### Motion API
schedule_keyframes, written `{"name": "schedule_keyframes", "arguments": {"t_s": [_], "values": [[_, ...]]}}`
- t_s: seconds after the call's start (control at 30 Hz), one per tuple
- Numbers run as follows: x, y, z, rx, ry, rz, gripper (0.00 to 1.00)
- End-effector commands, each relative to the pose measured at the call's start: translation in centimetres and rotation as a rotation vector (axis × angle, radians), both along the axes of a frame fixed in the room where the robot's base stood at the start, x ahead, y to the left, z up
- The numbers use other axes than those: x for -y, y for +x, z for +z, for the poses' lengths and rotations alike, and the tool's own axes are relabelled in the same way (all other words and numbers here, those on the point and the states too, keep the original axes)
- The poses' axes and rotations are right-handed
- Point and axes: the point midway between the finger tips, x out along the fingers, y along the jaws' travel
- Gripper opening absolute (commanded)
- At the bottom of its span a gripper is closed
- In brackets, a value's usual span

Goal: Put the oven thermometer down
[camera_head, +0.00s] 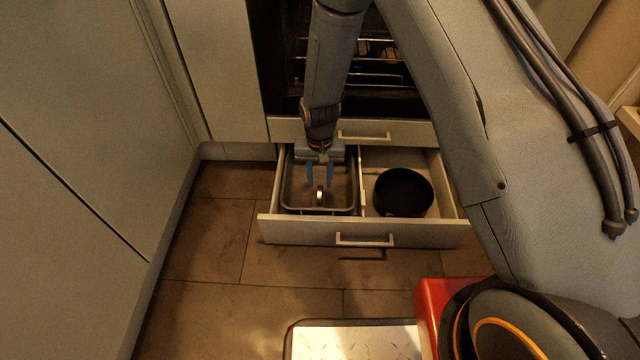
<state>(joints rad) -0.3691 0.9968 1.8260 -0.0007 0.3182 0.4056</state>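The oven thermometer (319,197) shows as a small pale object over the metal tray (287,206) in the left part of an open drawer (290,232). My gripper (319,186) points down into this part of the drawer. Its two blue fingers are spread apart, with the thermometer at or just below the gap between their tips. I see space on both sides of the thermometer, so the fingers look open. The thermometer seems to rest in the tray, but its contact with the tray is too small to make out.
A round black pan (404,193) sits in the right part of the drawer, beyond a divider. The oven (385,75) with racks is above and behind. A tall cabinet front (75,150) stands at the left. Bare tiled floor (205,240) lies left of the drawer.

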Motion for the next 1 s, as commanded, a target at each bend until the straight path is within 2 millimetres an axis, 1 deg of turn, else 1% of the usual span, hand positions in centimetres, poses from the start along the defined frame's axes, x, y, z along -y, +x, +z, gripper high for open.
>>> {"name": "schedule_keyframes", "arguments": {"t_s": [0.03,0.2,0.3,0.47,0.57,0.67,0.77,0.8,0.87,0.9,0.97,1.0], "values": [[0.0,-0.1,1.5,0.002,0.001,0.0,0.32],[0.0,-0.1,4.5,0.001,0.001,0.0,0.32],[0.0,-0.1,5.6,0.0,0.0,0.0,0.32],[0.0,0.0,6.7,0.001,0.0,0.001,0.32],[-0.5,-0.3,8.2,0.003,0.003,0.014,0.32],[-1.5,-1.1,11.2,0.009,0.009,0.048,0.32],[-2.7,-2.6,15.4,0.017,0.017,0.098,0.32],[-3.2,-3.5,17.2,0.018,0.02,0.122,0.32],[-3.8,-4.9,19.7,0.021,0.026,0.156,0.32],[-4.1,-5.8,21.4,0.022,0.03,0.178,0.32],[-4.6,-7.4,23.7,0.024,0.036,0.212,0.32],[-4.8,-8.5,25.2,0.026,0.041,0.234,0.32]]}}
